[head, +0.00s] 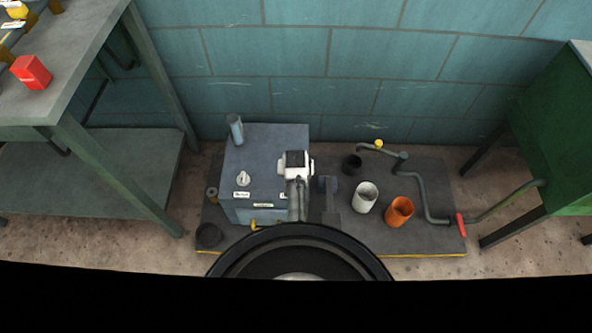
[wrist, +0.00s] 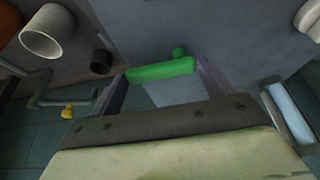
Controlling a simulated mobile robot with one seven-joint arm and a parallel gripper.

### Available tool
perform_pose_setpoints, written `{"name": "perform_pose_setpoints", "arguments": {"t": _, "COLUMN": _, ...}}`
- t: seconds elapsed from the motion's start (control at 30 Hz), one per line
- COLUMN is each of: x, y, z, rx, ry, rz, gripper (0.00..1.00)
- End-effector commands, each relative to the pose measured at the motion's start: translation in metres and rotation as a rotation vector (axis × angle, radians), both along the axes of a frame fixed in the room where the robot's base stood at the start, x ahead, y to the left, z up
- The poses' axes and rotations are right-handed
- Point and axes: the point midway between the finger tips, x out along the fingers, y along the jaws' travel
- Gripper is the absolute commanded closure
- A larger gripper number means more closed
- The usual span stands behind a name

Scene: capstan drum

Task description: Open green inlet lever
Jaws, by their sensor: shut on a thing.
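My gripper is shut on the lever, with one finger at each end of the bar.
A white cup (head: 365,197), an orange cup (head: 399,211) and a black cup (head: 352,164) stand right of the box on a dark base plate (head: 436,185). A pipe (head: 432,206) with a red handle (head: 460,225) runs farther right. A workbench (head: 90,60) stands left.

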Motion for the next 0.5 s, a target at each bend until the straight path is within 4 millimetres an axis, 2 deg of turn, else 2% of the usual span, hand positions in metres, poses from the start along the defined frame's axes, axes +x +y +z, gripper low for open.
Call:
{"name": "perform_pose_setpoints", "arguments": {"t": 0.27, "x": -0.0009, "y": 0.0008, "z": 0.0006, "rx": 0.0, "ry": 0.001, "rz": -0.021, "gripper": 0.6}}
{"name": "perform_pose_setpoints", "arguments": {"t": 0.5, "x": -0.0038, "y": 0.0027, "z": 0.0019, "rx": -0.001, "ry": 0.002, "rz": -0.129, "gripper": 0.6}}
